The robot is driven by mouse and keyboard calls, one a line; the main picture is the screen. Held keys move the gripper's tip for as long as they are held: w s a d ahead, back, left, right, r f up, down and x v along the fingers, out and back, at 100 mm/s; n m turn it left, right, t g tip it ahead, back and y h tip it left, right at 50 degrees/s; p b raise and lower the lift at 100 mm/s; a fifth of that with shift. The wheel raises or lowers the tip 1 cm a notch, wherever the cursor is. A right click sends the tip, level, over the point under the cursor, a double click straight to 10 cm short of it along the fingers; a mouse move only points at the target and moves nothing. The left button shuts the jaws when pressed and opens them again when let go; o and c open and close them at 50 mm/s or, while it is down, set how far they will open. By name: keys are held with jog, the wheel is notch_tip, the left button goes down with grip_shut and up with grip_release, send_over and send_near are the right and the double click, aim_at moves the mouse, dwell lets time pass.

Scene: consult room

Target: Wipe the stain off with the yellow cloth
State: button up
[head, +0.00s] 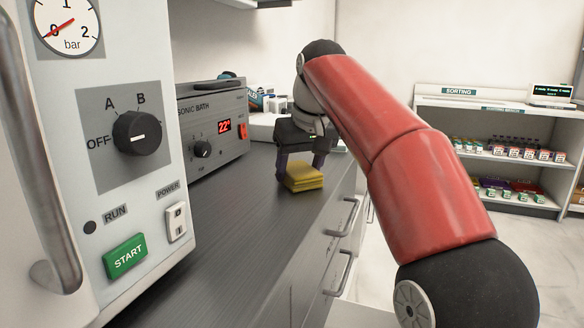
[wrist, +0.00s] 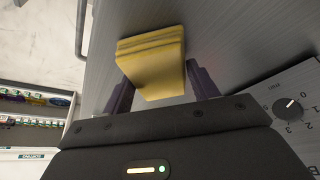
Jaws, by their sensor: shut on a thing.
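The folded yellow cloth (head: 303,178) is at the grey counter (head: 262,205), near its right edge and in front of the sonic bath. My gripper (head: 301,168) points down at it from above. In the wrist view, my gripper (wrist: 160,85) has its two dark fingers on either side of the cloth (wrist: 152,55) and is shut on it. I cannot tell whether the cloth's underside touches the counter. No stain shows in either view; it may be hidden under the cloth or behind my arm.
The sonic bath (head: 213,127) stands left of the cloth, behind a large white machine (head: 75,230) with a gauge and dial. Drawer handles (head: 338,273) stick out below the counter edge. A sorting shelf (head: 510,150) is at the right. The counter nearer me is bare.

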jog(key=shift+s+d+f, duration=0.1)
jog(key=shift+s+d, duration=0.15)
jog(key=shift+d, duration=0.3)
jog(key=shift+s+d+f, duration=0.1)
jog(key=shift+s+d, duration=0.15)
jog(key=shift+d, duration=0.3)
jog(key=shift+r, duration=0.15)
notch_tip(320, 180, up, 2)
jog(key=shift+r+p, duration=0.2)
jog(key=shift+p, duration=1)
jog(key=shift+r, duration=1.75)
jog(key=shift+w+r, duration=0.1)
jog(key=shift+r, duration=1.35)
